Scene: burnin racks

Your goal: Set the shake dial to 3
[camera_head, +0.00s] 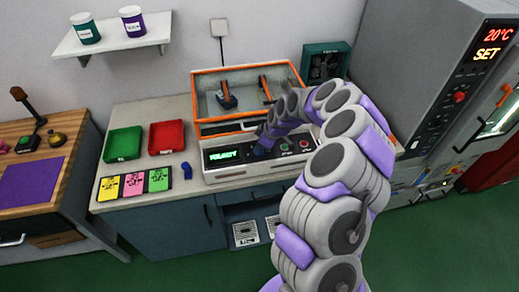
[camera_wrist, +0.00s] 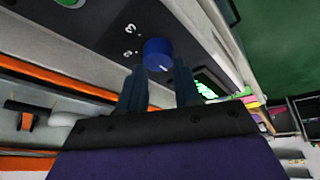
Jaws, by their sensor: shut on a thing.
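The shaker (camera_head: 215,178) stands on the bench, with an orange-framed clear lid and a front panel with a lit green display (camera_head: 222,155). The blue shake dial (camera_wrist: 157,53) is on the dark panel in the wrist view. A white "3" and another digit are printed beside it, and a small pale mark shows on its edge near my fingers. Which number the dial is set to, I cannot tell. My gripper (camera_wrist: 160,80) is shut on the dial, one finger on each side. In the head view my gripper (camera_head: 262,146) is at the panel, and my arm hides part of it.
A green tray (camera_head: 123,144), a red tray (camera_head: 166,138), coloured cards (camera_head: 133,184) and a small blue object (camera_head: 186,170) lie left of the shaker. A tall grey cabinet (camera_head: 415,70) stands at right. A green button (camera_wrist: 70,2) shows near the dial.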

